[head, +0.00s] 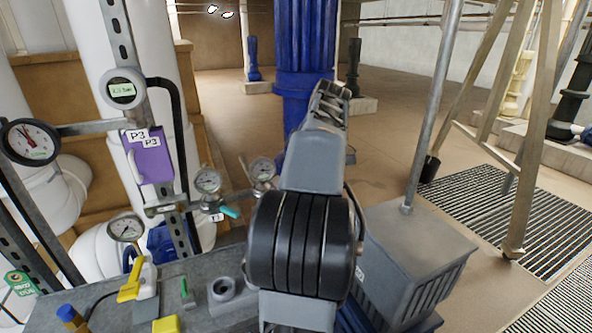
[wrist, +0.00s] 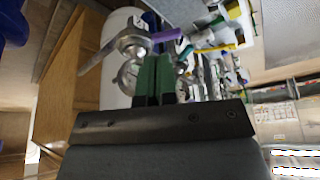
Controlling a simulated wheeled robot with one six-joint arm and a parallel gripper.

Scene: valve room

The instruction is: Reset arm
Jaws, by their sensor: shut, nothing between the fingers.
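My gripper (wrist: 155,78) shows in the wrist view, its two green fingers side by side and closed with nothing held. In the head view my arm reaches forward over the middle of the scene, in front of a blue column (head: 301,50); the fingers cannot be made out there. Beyond the fingers in the wrist view are round gauges (wrist: 133,42) and pipework, shown at a turned angle. The fingers look apart from them, though the distance is hard to judge.
Left in the head view stand a gauge panel with a purple box (head: 152,160) and a dial gauge (head: 30,141). A workbench (head: 205,312) holds a yellow-handled tool (head: 137,279). A grey bin (head: 415,262) and metal-legged frame stand right. Floor beyond is open.

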